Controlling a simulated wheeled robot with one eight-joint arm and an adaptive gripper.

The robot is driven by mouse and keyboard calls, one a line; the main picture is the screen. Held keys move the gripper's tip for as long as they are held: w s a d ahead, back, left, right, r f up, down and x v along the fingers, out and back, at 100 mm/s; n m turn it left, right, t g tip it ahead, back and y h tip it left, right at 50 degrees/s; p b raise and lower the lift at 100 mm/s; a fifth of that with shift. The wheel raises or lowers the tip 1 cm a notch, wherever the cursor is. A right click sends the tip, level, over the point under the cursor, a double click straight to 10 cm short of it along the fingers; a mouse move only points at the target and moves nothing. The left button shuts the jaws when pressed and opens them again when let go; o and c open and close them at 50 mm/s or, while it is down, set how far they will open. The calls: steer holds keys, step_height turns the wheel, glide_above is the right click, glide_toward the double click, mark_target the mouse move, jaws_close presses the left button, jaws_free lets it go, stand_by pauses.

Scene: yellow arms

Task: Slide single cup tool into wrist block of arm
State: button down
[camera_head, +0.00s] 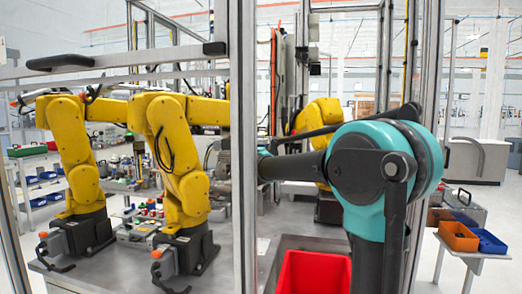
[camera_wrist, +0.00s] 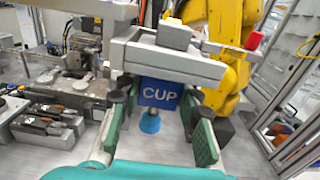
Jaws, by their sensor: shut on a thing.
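In the wrist view, my gripper (camera_wrist: 157,96) has its two teal fingers either side of the single cup tool and is shut on it. The tool has a blue panel marked CUP (camera_wrist: 170,94) and a light-blue suction cup (camera_wrist: 150,123) below. A wide grey body (camera_wrist: 160,58) with a smaller grey block (camera_wrist: 168,36) on top sits above the panel. I cannot tell whether these belong to the tool or the wrist block. A yellow arm (camera_wrist: 228,70) stands close behind on the right. In the head view, two yellow arms (camera_head: 67,130) (camera_head: 180,135) stand at left; my gripper is not clearly visible.
An upright frame post (camera_head: 243,120) stands beside my arm. A red bin (camera_head: 314,273) is at the bottom centre. Orange (camera_head: 458,236) and blue (camera_head: 490,241) bins are at right. In the wrist view, grey fixtures (camera_wrist: 50,122) lie at left, and a framed panel (camera_wrist: 290,125) is at right.

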steer(key=c, duration=1)
jaws_free()
